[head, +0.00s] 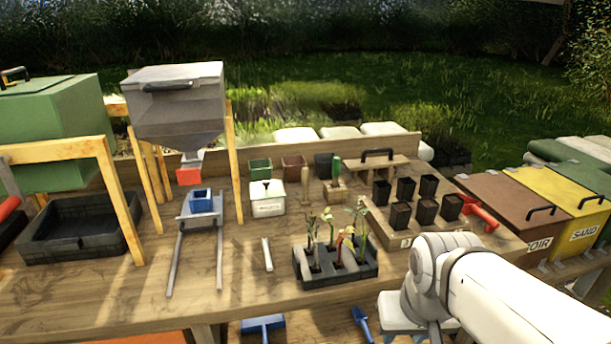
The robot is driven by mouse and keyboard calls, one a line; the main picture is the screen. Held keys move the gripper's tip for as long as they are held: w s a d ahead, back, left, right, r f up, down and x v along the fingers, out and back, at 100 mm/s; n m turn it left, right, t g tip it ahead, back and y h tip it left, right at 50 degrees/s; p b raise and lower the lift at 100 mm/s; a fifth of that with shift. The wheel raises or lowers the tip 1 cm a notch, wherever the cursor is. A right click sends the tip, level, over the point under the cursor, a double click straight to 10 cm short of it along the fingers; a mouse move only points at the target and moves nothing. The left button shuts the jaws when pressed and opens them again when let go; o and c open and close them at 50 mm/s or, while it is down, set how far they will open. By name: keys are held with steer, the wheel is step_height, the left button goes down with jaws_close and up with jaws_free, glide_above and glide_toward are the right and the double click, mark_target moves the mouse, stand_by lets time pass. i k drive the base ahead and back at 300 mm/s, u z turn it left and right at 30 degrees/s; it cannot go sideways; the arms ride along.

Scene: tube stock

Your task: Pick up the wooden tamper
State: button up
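A flat wooden board with a black bar handle (376,167) lies at the back of the bench, right of centre. A slim upright wooden piece (305,186) stands left of it, behind the seedling tray. I cannot tell for sure which of these is the wooden tamper. Both stand free of my arm. My white arm comes in from the lower right, with a joint in front of the bench's front right part. My gripper is not in view, so its opening and anything in it are hidden.
A black tray with several seedlings (336,275) stands in front of the wooden pieces. Several black pots stand in a wooden tray (390,238) to the right. A grey hopper (178,103) rises at the left. The front left bench top (120,290) is clear.

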mark_target(304, 200)
steer(key=u, duration=0.05)
steer(key=i, duration=0.85)
steer(key=z, duration=0.1)
